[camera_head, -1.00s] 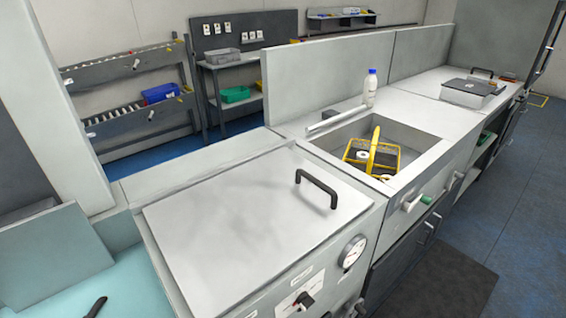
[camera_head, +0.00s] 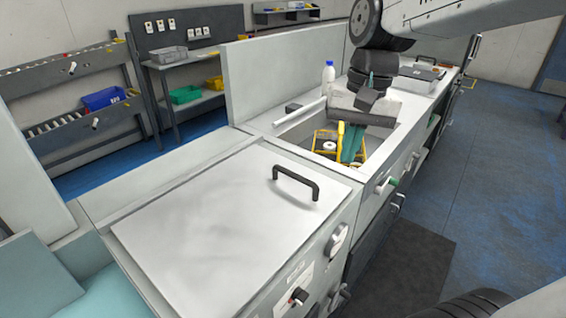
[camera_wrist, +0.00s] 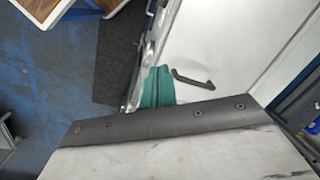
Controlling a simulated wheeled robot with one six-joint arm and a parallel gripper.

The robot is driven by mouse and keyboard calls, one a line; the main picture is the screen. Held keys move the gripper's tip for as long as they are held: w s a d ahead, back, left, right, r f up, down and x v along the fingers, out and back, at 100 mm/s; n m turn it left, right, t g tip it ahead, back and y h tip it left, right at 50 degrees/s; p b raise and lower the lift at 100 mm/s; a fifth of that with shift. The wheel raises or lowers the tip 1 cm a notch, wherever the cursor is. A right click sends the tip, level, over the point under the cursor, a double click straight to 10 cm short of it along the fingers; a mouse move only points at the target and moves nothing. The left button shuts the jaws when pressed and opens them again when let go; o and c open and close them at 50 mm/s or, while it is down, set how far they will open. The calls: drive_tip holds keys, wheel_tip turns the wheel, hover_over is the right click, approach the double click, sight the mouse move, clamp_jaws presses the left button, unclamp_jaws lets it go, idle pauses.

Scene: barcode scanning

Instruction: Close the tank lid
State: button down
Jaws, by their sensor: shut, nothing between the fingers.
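The tank lid (camera_head: 215,225) is a flat pale metal panel with a black bar handle (camera_head: 296,182). It lies flat over the tank, with no gap that I can make out. In the wrist view the lid (camera_wrist: 225,45) and its handle (camera_wrist: 193,80) show just ahead and right of the fingers. My gripper (camera_head: 350,150) has green fingers, shut and empty. In the head view it appears over the open basin, behind the handle and apart from it. The green fingers (camera_wrist: 155,90) also show in the wrist view, pressed together.
The open basin (camera_head: 400,140) holds a yellow basket (camera_head: 325,140), partly hidden by my gripper. A white bottle (camera_head: 328,75) stands behind the basin. A dark mat (camera_head: 405,265) lies on the blue floor.

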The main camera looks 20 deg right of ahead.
drive_tip(key=w+a+f+m+g+y, duration=0.15)
drive_tip(key=w+m, duration=0.25)
drive_tip(key=w, duration=0.9)
drive_tip(key=m+y, duration=0.2)
drive_tip(key=m, duration=0.3)
approach(280, 177)
drive_tip(key=shift+g, duration=0.25)
drive_tip(key=x, duration=0.6)
drive_tip(key=shift+w, duration=0.2)
